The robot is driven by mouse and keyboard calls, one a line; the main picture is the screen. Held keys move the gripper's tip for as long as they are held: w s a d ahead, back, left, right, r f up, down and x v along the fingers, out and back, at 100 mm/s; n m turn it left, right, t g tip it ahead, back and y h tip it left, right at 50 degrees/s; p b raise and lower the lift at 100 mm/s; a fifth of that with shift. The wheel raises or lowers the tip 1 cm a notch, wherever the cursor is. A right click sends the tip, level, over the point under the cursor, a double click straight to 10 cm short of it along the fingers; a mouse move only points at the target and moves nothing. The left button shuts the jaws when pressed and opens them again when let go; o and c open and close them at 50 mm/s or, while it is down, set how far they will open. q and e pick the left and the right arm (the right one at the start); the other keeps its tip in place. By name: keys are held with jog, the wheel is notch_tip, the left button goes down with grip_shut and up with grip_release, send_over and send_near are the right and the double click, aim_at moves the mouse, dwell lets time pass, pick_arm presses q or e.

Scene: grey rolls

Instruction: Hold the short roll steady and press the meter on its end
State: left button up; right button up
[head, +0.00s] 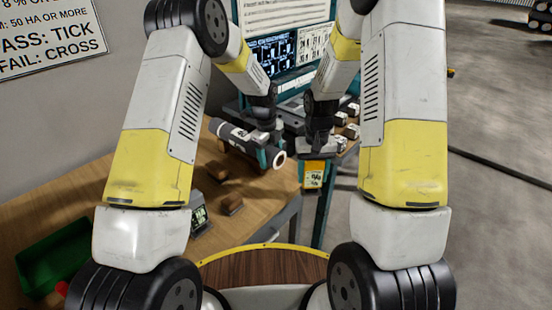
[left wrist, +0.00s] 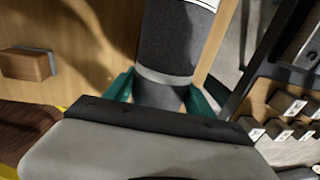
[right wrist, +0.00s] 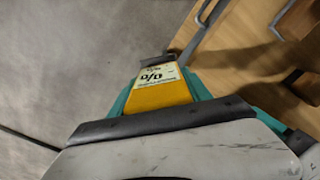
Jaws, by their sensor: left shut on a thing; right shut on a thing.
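The short grey roll (head: 236,137) is held nearly level above the wooden table, its pale ringed end (head: 279,160) towards the right. My left gripper (head: 265,156) is shut on it; in the left wrist view the roll (left wrist: 178,45) stands between the teal fingers (left wrist: 163,97). My right gripper (head: 316,160) is shut on the yellow meter (head: 314,178), which hangs just right of the roll's end with a visible gap. In the right wrist view the meter (right wrist: 160,95) sits between the teal fingers, its label face showing. The meter's contact tip is unclear.
Brown blocks (head: 231,203) lie on the table (head: 165,195), near a small display (head: 199,217). A green bin (head: 55,258) is at the lower left. Several labelled blocks (left wrist: 290,104) sit to the right of the roll. A lit screen board (head: 285,50) stands behind. Open floor is at right.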

jog(key=w+d+f+m+t+y, duration=0.2)
jog(key=w+d+f+m+t, duration=0.1)
jog(key=d+f, duration=0.95)
jog(key=s+d+f+m+t+y, duration=0.2)
jog(key=s+d+f+t, duration=0.2)
jog(key=f+t, duration=0.25)
jog(key=a+r+n+t+y, duration=0.1)
jog(key=a+r+y, duration=0.2)
jog(key=a+r, duration=0.2)
jog(key=a+r+n+t+y, duration=0.1)
jog(key=a+r+n+y, duration=0.1)
jog(key=a+r, duration=0.3)
jog(key=a+r+n+t+y, duration=0.1)
jog(key=a+r+n+y, duration=0.1)
jog(key=a+r, duration=0.3)
jog(key=shift+w+r+t+y, duration=0.2)
jog(key=shift+r+t+y, duration=0.05)
jog(key=shift+r+y, duration=0.55)
jog(key=shift+a+r, duration=0.25)
jog(key=shift+r, duration=0.1)
